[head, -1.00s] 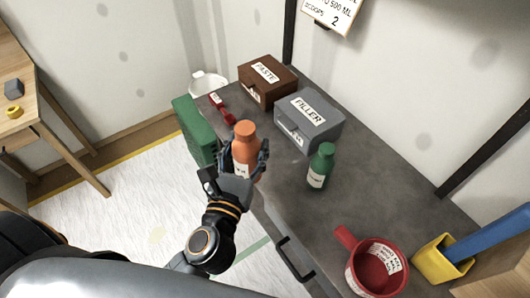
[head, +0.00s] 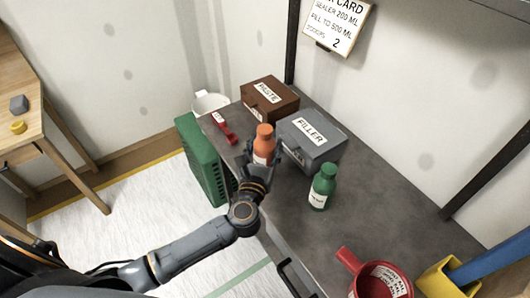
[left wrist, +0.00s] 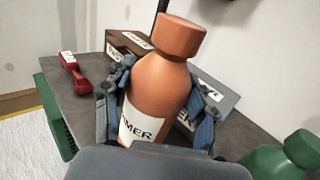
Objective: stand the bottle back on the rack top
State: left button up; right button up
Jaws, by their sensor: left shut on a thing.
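My left gripper (head: 266,165) is shut on an orange bottle (head: 263,146) with an orange cap. In the left wrist view the orange bottle (left wrist: 158,88) stands between the fingers, slightly tilted in the picture, with a partly hidden label ending in "MER". It is at the left edge of the grey rack top (head: 345,190), in front of the filler box; whether its base touches is hidden. A green bottle (head: 322,187) stands upright on the rack top to the right. My right gripper is not in view.
A grey FILLER box (head: 312,140) and brown PASTE box (head: 270,101) stand behind. A red tool (head: 223,126) lies left of them. A red pot (head: 375,280) and yellow container (head: 446,277) are at the right. A green crate (head: 203,160) stands beside the rack.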

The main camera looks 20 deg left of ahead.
pick_arm(q)
jog(key=shift+w+a+f, duration=0.15)
jog(key=shift+w+f, duration=0.45)
jog(key=shift+w+a+f+b, duration=0.1)
jog(key=shift+w+f+b, duration=0.05)
jog(key=shift+f, duration=0.8)
jog(key=shift+w+f+b, duration=0.1)
jog(key=shift+f+b, duration=0.05)
jog(key=shift+f, duration=0.75)
jog(key=shift+f, duration=0.1)
jog(key=shift+f, duration=0.15)
jog(key=o, duration=1.6)
